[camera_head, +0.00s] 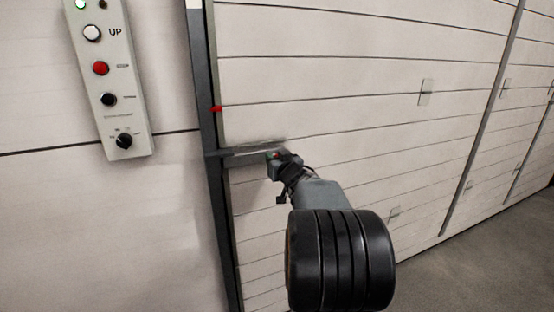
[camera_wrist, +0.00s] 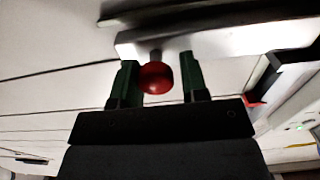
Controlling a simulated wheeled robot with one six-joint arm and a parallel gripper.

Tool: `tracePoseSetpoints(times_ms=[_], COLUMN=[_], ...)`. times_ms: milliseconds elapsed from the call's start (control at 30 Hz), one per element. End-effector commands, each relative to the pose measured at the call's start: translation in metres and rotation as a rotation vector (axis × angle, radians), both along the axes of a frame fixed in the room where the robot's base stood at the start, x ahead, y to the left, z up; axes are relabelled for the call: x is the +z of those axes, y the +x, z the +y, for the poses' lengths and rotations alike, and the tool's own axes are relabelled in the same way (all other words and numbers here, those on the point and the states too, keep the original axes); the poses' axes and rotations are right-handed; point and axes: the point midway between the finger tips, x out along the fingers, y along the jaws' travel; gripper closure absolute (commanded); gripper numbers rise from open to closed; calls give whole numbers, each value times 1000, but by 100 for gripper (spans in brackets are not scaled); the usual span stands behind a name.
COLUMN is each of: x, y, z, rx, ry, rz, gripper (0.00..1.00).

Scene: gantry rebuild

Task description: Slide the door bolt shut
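The door bolt is a pale bar (camera_wrist: 225,42) with a round red knob (camera_wrist: 155,77) on a short stem. In the head view the bolt (camera_head: 255,150) lies level across the door panel, beside the dark upright post (camera_head: 210,180). My gripper (camera_wrist: 158,80) is open, with its two green fingers on either side of the knob. The knob lies close to the left finger, and a small gap shows at the right finger. In the head view my gripper (camera_head: 277,156) is at the right end of the bolt, and my arm hides part of the door there.
A control panel (camera_head: 112,75) with buttons and a dial hangs on the wall left of the post. A small red piece (camera_head: 216,108) sticks out on the post above the bolt. The slatted door (camera_head: 350,80) extends right; grey floor (camera_head: 490,260) is clear at lower right.

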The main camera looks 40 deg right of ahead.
Motion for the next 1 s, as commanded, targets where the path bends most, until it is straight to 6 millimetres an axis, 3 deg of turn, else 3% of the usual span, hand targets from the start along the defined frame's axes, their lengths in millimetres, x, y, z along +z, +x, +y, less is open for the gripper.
tracePoseSetpoints(times_ms=[200, 533, 667, 1000], x=[0, 0, 2, 2], y=[0, -7, -25, -91], z=[0, 0, 6, 26], rx=[0, -3, -5, -5], ry=[0, 0, 0, -1], rz=[1, 1, 0, -1], gripper=[42, 42, 42, 42])
